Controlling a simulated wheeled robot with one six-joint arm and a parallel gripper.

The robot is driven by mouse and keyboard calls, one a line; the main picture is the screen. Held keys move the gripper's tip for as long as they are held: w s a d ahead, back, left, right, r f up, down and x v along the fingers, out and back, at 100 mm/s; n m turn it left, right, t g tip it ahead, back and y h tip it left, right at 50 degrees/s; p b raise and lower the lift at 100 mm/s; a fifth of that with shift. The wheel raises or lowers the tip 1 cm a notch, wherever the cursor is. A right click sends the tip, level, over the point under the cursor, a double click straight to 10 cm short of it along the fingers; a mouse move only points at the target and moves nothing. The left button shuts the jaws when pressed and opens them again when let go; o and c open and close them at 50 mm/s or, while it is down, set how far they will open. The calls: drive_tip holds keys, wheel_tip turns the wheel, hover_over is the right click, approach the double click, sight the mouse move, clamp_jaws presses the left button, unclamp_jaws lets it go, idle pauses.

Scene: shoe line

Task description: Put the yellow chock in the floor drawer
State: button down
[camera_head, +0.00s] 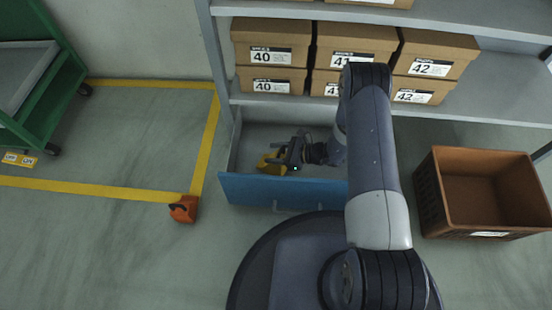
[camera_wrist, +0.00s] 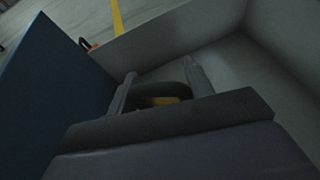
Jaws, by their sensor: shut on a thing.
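The yellow chock (camera_head: 270,163) is low inside the open floor drawer, near its left end. My gripper (camera_head: 282,158) is shut on it, reaching in from the right. In the wrist view a strip of the yellow chock (camera_wrist: 160,101) shows between the two fingers of my gripper (camera_wrist: 158,88); the rest is hidden. The floor drawer has a blue front (camera_head: 270,190) and is pulled out below the shelves. The drawer's blue front also shows at left in the wrist view (camera_wrist: 45,85). I cannot tell whether the chock touches the drawer floor.
An orange chock (camera_head: 184,208) lies on the floor left of the drawer. A brown crate (camera_head: 432,205) stands at right. Shoe boxes (camera_head: 270,55) sit on the shelf (camera_head: 290,101) above the drawer. A green cart (camera_head: 62,95) stands at far left.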

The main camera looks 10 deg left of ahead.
wheel_tip(320, 180, down, 3)
drive_tip(key=shift+r+b, duration=0.1)
drive_tip(key=shift+b, duration=0.4)
drive_tip(key=c, duration=0.6)
unclamp_jaws()
drive_tip(key=shift+c, duration=0.2)
drive_tip(key=shift+d+r, duration=0.25)
drive_tip(key=shift+d, duration=0.05)
drive_tip(key=p+v, duration=0.4)
drive_tip(key=v, duration=0.7)
drive_tip(key=shift+d, duration=0.2)
